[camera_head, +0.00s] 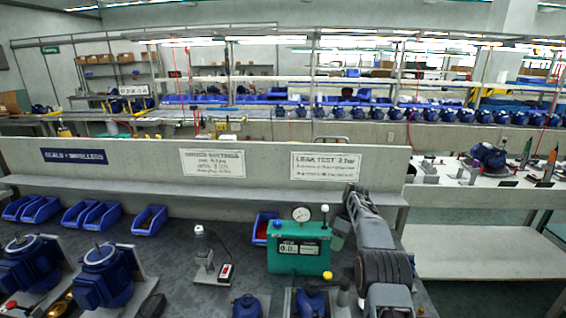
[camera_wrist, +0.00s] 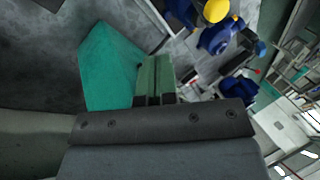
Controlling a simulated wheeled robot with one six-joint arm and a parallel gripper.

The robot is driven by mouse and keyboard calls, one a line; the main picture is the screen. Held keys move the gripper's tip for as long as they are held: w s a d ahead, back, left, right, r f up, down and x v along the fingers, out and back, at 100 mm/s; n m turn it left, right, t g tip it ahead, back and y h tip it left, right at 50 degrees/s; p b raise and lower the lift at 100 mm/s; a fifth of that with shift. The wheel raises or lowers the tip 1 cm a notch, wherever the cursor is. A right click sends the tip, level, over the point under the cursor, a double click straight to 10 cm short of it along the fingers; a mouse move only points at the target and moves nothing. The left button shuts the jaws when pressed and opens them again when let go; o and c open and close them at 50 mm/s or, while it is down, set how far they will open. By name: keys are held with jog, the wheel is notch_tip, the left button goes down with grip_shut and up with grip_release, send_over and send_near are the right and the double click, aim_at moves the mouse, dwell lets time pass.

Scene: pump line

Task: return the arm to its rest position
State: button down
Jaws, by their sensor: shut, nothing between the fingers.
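My arm (camera_head: 373,245) rises from the lower right of the head view and bends over the bench beside the teal leak tester. My gripper (camera_head: 339,236) points down just right of the tester. In the wrist view my gripper (camera_wrist: 153,82) shows its two greenish fingers pressed together, with nothing between them. The teal leak tester (camera_head: 285,262) has a round gauge on top and a small display. Its teal side (camera_wrist: 108,70) shows left of the fingers in the wrist view. I cannot tell whether the fingers touch it.
Blue pumps (camera_head: 105,277) stand at the bench's left, with several blue bins (camera_head: 40,210) behind. A blue pump (camera_head: 311,301) sits in front of the tester. A grey shelf (camera_head: 220,197) and upright panel (camera_head: 120,158) run behind. The lower right table (camera_head: 470,262) is clear.

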jog(key=s+a+r+m+t+h, duration=0.1)
jog(key=s+r+m+t, duration=0.1)
jog(key=s, duration=0.9)
jog(key=s+a+r+m+t+h, duration=0.1)
jog(key=s+r+m, duration=0.3)
jog(key=s, duration=0.7)
jog(key=s+a+r+m+t+h, duration=0.2)
jog(key=s+a+r+m+t, duration=0.1)
jog(key=s, duration=0.8)
jog(key=shift+a+r+m+t, duration=0.15)
jog(key=shift+r+m+t, duration=0.45)
jog(key=shift+m, duration=0.6)
